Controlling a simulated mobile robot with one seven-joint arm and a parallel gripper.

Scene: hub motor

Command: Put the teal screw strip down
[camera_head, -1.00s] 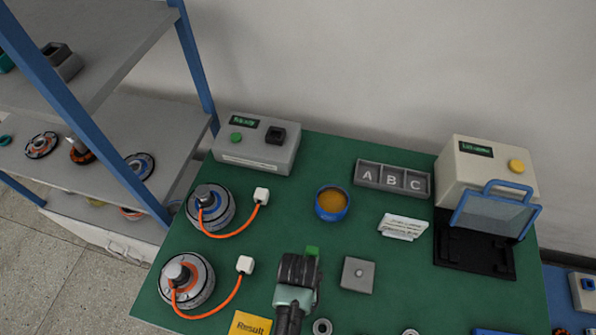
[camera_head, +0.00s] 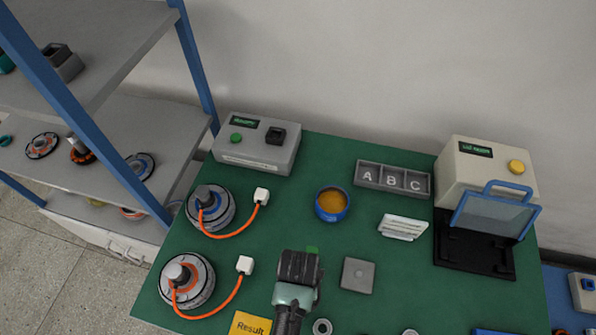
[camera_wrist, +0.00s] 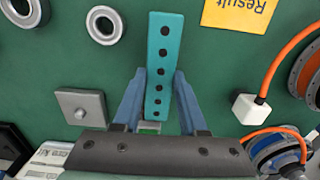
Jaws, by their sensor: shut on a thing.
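The teal screw strip (camera_wrist: 160,60) is a flat bar with a row of dark holes, seen in the wrist view. My gripper (camera_wrist: 160,75) is shut on it, with one blue-grey finger on each side. The strip points away from the gripper body, over the green table top (camera_wrist: 220,70). I cannot tell whether it touches the table. In the head view my gripper (camera_head: 298,270) is over the near middle of the table and hides most or all of the strip.
A grey square plate (camera_head: 358,275) lies right of my gripper, with a metal ring (camera_head: 322,327) near it. The yellow Result card (camera_head: 250,324) and two wired hub motors (camera_head: 187,280) are left.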

